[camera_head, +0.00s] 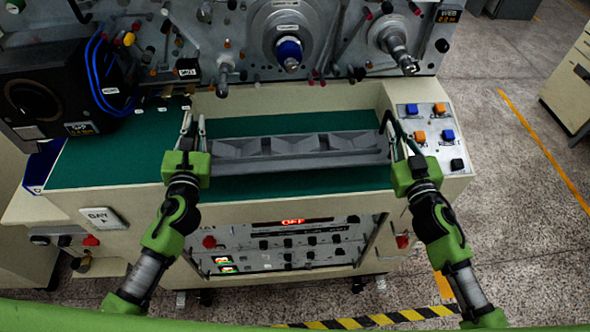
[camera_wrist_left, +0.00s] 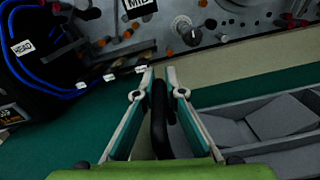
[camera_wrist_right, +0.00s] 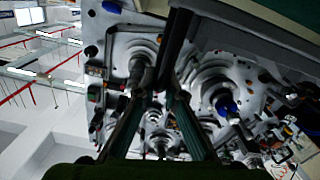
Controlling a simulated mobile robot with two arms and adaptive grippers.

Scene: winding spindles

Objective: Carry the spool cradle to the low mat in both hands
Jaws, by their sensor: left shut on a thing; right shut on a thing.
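The spool cradle (camera_head: 300,164) is a long grey tray with angled recesses and an upright dark handle at each end. It is level over the green bench top; I cannot tell whether it touches it. My left gripper (camera_head: 190,130) is shut on its left handle; the left wrist view shows the dark handle between the fingers and the cradle (camera_wrist_left: 270,125) to the right. My right gripper (camera_head: 400,137) is shut on the right handle, shown as a dark bar (camera_wrist_right: 178,42) in the right wrist view. I cannot make out a separate low mat.
The winding machine (camera_head: 250,45) with its spindles stands behind the cradle. A black box (camera_head: 40,92) with blue cables is at the left, and a button panel (camera_head: 428,125) at the right. Yellow-black striping (camera_head: 395,317) lies in front; open floor (camera_head: 520,170) is at right.

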